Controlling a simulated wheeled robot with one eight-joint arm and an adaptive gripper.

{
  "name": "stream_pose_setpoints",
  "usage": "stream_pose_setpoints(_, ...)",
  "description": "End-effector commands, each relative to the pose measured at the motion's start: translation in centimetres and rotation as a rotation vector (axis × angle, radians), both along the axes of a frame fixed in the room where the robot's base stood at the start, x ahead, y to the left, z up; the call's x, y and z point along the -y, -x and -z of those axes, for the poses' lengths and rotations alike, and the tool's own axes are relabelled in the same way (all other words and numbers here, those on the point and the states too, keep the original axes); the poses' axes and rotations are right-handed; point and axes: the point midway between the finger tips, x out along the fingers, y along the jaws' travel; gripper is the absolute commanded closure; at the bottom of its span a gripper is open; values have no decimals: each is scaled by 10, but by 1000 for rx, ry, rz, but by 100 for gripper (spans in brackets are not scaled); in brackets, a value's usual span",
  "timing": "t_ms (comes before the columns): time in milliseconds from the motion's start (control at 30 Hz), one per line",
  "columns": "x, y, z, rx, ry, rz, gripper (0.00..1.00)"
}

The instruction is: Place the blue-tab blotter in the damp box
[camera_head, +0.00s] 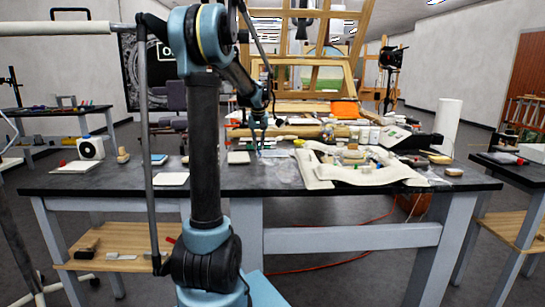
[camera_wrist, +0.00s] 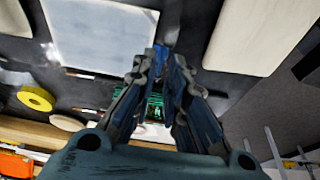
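My gripper (camera_head: 257,148) points down over the dark workbench, left of the white padded tray. In the wrist view its two fingers (camera_wrist: 160,65) stand apart, with a gap between them. A small blue patch shows near the fingertips; I cannot tell whether it is a blotter tab or part of the gripper. A white sheet (camera_wrist: 98,32) lies to the left of the fingertips, and a cream board (camera_wrist: 258,30) to the right. In the head view a small blue-topped item (camera_head: 158,159) lies left of my arm. I cannot surely identify the blue-tab blotter or the damp box.
A white padded tray (camera_head: 318,175) with several fragments lies right of my gripper. White jars (camera_head: 364,134), an orange item (camera_head: 344,110) and a paper roll (camera_head: 447,125) stand behind it. A yellow tape roll (camera_wrist: 36,97) shows in the wrist view. A wooden easel rises behind the bench.

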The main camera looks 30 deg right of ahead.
Motion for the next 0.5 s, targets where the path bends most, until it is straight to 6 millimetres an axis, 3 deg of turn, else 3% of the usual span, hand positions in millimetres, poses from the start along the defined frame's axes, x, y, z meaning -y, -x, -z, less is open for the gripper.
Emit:
stream_pose_setpoints(200, 3, -5, 19, 0, 0, 0, 87)
stream_pose_setpoints(433, 3, -5, 20, 0, 0, 0, 87)
stream_pose_setpoints(467, 3, -5, 20, 0, 0, 0, 89)
stream_pose_setpoints(500, 3, -5, 20, 0, 0, 0, 98)
